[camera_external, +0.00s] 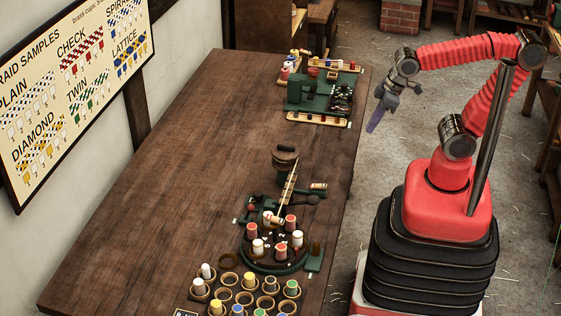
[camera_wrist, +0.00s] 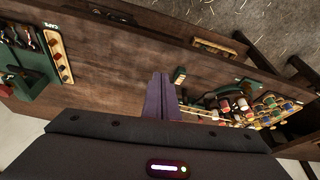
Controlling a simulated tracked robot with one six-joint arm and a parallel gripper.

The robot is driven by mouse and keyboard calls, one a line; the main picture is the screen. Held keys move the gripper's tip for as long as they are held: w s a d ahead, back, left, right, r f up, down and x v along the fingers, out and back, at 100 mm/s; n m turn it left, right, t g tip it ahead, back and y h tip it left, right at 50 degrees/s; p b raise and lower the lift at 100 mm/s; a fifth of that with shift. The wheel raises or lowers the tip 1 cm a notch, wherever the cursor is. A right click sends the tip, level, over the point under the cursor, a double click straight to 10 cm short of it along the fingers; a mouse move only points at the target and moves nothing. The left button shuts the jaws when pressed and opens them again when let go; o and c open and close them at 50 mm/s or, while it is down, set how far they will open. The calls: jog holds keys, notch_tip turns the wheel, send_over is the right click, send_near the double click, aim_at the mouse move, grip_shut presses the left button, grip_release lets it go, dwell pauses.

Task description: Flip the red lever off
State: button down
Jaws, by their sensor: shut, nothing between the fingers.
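My gripper (camera_external: 375,126) hangs in the air to the right of the bench, over the floor and touching nothing. Its purple fingers (camera_wrist: 161,80) are together and empty in the wrist view. A green station (camera_external: 305,92) stands at the far end of the bench, left of and apart from my gripper. A small red part (camera_external: 313,71) shows on its back side; I cannot tell whether it is the red lever. A red piece also shows beside green parts at the left edge of the wrist view (camera_wrist: 5,90).
A dark wooden bench (camera_external: 190,150) fills the middle and is largely bare. A round rack (camera_external: 273,252) with red and white spools stands at its near end. Several cups with coloured spools (camera_external: 249,283) lie in front. A sample board (camera_external: 75,85) hangs on the left wall.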

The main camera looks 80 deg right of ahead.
jog(key=w+a+f+n+h, duration=0.1)
jog(key=w+a+f+n, duration=0.25)
jog(key=w+a, duration=0.45)
jog(key=w+a+f+n, duration=0.3)
jog(key=w+a+n, duration=0.15)
jog(key=a, duration=0.55)
jog(key=w+a+f+n+h, duration=0.1)
jog(key=w+a+f+n, duration=0.2)
jog(key=w+a, duration=0.55)
jog(key=w+a+r+n+t, duration=0.1)
jog(key=w+a+r+n, duration=0.1)
jog(key=w+a, duration=0.2)
jog(key=shift+w+r+y, duration=0.3)
jog(key=shift+r, duration=0.05)
send_near(249, 213)
jog(key=f, duration=0.4)
jog(key=shift+s+d+f, duration=0.1)
jog(key=shift+d+f, duration=0.15)
jog(key=shift+f, duration=0.1)
